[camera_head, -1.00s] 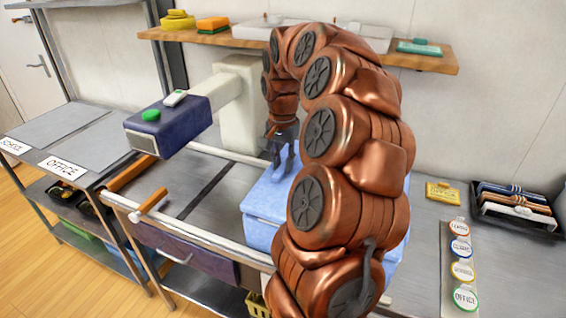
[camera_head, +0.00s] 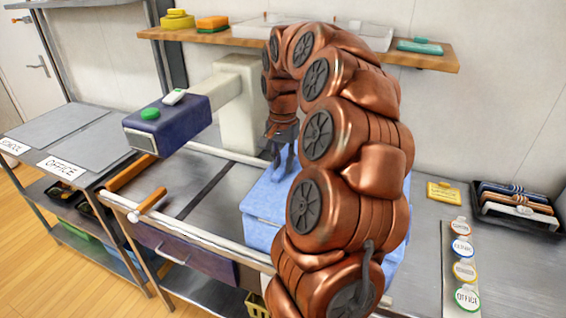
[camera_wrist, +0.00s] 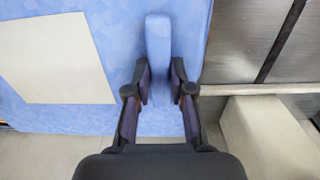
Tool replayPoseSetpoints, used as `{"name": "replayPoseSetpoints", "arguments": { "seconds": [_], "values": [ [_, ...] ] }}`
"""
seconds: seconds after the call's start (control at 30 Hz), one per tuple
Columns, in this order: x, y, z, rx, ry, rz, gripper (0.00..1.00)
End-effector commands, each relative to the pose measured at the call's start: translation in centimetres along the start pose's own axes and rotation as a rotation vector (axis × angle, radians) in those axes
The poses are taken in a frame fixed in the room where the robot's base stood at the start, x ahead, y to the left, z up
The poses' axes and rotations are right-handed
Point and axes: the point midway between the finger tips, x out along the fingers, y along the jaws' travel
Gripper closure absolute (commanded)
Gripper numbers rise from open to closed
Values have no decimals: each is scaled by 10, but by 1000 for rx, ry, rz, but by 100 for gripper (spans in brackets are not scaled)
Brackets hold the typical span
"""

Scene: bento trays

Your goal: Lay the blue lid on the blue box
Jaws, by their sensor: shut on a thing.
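The pale blue box (camera_head: 258,230) stands on the metal bench, largely hidden behind my copper arm. The blue lid (camera_wrist: 112,25) fills the upper left of the wrist view, with a raised blue bar (camera_wrist: 158,45) like a handle and a flat cream panel (camera_wrist: 60,58) on it. My gripper (camera_wrist: 160,78) is shut on that bar, one dark finger on each side. In the head view my gripper (camera_head: 280,158) points down at the blue top. I cannot tell whether lid and box touch or how well their edges line up.
A sealing machine with a dark blue head (camera_head: 170,125) and cream column (camera_head: 238,100) stands close left of my gripper. A shelf (camera_head: 200,37) runs along the wall behind. A dark rack (camera_head: 515,210) and round labels (camera_head: 462,248) lie right. A white rail edges the bench.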

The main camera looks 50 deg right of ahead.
Motion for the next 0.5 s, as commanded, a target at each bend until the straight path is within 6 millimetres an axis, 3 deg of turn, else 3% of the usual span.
{"name": "replayPoseSetpoints", "arguments": {
  "seconds": [0.17,0.2,0.5],
  "values": [
    [0,0,0,0,0,0,100],
    [0,0,0,0,0,0,77],
    [0,0,0,0,0,-1,48]
  ]
}}
